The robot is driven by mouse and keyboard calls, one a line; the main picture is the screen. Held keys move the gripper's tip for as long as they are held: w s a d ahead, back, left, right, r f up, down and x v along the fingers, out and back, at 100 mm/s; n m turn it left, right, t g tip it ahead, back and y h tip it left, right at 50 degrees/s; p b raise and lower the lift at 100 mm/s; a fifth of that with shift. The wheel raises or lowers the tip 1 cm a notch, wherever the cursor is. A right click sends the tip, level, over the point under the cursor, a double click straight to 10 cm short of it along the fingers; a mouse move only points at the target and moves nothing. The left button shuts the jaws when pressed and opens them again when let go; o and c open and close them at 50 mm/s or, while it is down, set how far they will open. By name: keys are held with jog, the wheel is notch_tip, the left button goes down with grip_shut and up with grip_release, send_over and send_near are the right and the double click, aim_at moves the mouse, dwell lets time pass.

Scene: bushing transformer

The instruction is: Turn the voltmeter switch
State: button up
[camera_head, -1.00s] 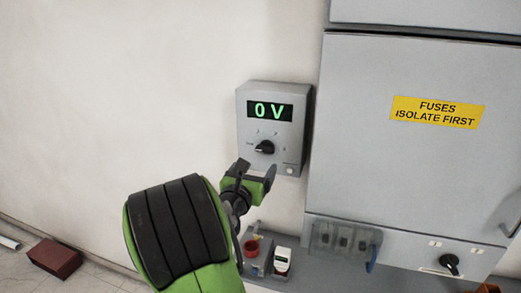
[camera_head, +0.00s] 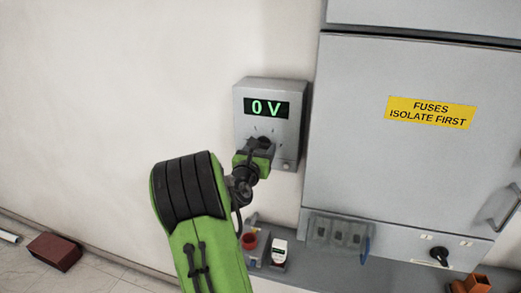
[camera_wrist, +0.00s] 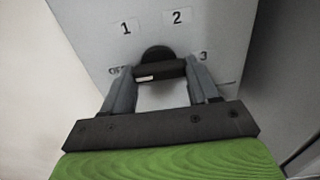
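The voltmeter (camera_head: 296,115) is a grey wall box with a green display reading 0 V. Its switch is a black knob (camera_wrist: 156,56), with its bar lying level and the white mark at the left end, toward the partly hidden OFF label (camera_wrist: 116,71). Labels 1, 2 and 3 are around it. My gripper (camera_wrist: 160,72) is at the knob, its fingers apart, one at each end of the bar. I cannot tell whether they touch it. In the head view my gripper (camera_head: 258,150) covers most of the knob.
A grey cabinet (camera_head: 400,165) with a yellow fuse warning sign stands close on the right. The wall at left is bare. A dark red block (camera_head: 55,251) lies on the floor.

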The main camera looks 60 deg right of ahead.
jog(key=shift+c, duration=1.2)
